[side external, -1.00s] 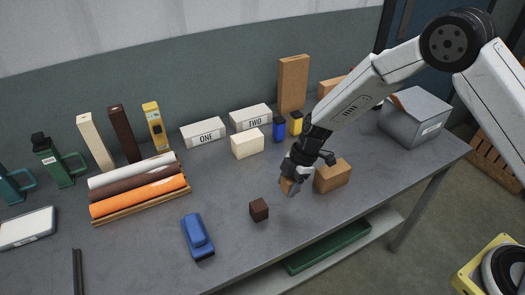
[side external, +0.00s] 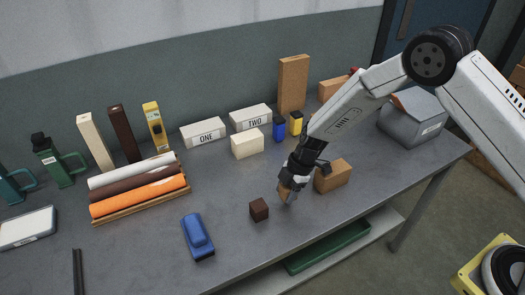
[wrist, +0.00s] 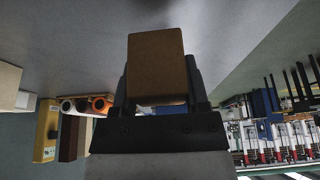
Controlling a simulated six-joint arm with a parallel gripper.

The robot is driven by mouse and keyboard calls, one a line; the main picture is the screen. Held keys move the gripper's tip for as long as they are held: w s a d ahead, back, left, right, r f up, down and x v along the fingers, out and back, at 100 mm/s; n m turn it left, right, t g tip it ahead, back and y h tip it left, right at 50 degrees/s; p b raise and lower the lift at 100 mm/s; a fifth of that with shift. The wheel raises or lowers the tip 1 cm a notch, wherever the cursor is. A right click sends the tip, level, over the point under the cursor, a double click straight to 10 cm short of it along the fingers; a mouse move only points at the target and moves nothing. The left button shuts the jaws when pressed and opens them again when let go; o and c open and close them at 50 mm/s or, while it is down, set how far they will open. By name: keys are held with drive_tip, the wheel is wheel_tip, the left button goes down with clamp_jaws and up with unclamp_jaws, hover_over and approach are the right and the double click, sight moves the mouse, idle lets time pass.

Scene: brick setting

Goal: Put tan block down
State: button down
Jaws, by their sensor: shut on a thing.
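My gripper (side external: 287,192) is shut on a tan block (wrist: 157,68), which fills the space between the fingers in the wrist view. In the side view the tan block shows as a small orange-brown piece (side external: 285,194) at the fingertips. It is low, close to the grey tabletop (side external: 232,265); I cannot tell whether it touches. A small dark brown cube (side external: 259,209) lies to the left of my gripper. A larger tan box (side external: 334,176) stands just to the right of it.
A blue stapler-like object (side external: 198,237) lies at the front left. A cream block (side external: 247,143), a blue piece (side external: 279,130) and a yellow piece (side external: 296,123) stand behind. Blocks marked ONE (side external: 204,133) and TWO (side external: 250,117) are at the back. The table's front edge is near.

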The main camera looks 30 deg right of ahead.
drive_tip(key=shift+f, duration=0.6)
drive_tip(key=shift+c, duration=0.5)
unclamp_jaws()
drive_tip(key=shift+r, duration=0.7)
drive_tip(key=v, duration=1.1)
drive_tip(key=shift+d+r, duration=0.25)
drive_tip(key=shift+r, duration=0.1)
